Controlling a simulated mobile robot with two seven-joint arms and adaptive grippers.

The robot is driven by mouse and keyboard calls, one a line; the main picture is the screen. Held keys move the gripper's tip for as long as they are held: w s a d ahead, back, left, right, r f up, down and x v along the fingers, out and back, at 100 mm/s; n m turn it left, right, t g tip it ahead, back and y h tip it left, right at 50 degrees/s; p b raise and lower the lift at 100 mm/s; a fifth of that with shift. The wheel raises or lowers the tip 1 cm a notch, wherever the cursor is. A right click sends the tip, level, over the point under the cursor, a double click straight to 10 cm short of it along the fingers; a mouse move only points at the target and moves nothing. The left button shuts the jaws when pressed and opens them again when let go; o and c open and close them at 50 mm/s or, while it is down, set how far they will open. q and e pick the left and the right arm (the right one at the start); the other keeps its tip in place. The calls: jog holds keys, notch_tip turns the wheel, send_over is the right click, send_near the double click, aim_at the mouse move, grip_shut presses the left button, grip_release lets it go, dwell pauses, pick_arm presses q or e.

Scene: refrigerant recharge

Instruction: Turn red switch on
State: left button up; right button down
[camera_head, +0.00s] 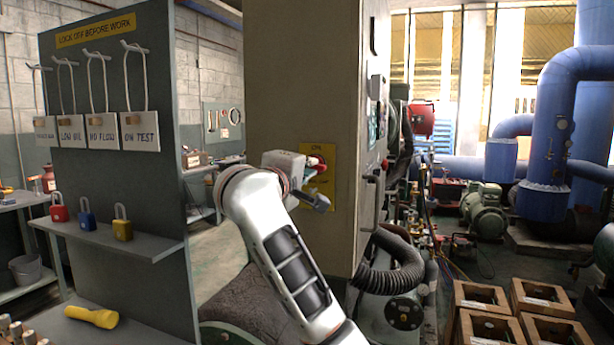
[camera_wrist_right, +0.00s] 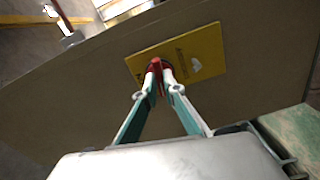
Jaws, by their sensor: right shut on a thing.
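The red switch (camera_wrist_right: 156,64) sits on a yellow plate (camera_wrist_right: 205,48) in the right wrist view. In the head view the yellow plate (camera_head: 331,150) is on the side of a large beige cabinet (camera_head: 300,60). A bit of the red switch (camera_head: 320,166) shows there beside my gripper. My right gripper (camera_wrist_right: 163,72) has its two fingertips closed together on the red handle. In the head view my right gripper (camera_head: 312,178) covers much of the plate. The exact angle of the switch is hard to tell. My left gripper is not in view.
A grey lockout board (camera_head: 110,190) with hanging tags and red, blue and yellow padlocks stands at the left. A yellow flashlight (camera_head: 92,317) lies below its shelf. A black corrugated hose (camera_head: 390,280) and wooden crates (camera_head: 490,328) are at the right.

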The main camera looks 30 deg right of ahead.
pick_arm(q)
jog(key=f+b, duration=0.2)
jog(key=b, duration=0.1)
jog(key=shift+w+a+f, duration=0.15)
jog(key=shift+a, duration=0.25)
pick_arm(e)
jog(key=m, duration=0.2)
jog(key=shift+w+a+f+m, duration=0.15)
jog(key=shift+f+m, duration=0.1)
jog(key=shift+m, duration=0.15)
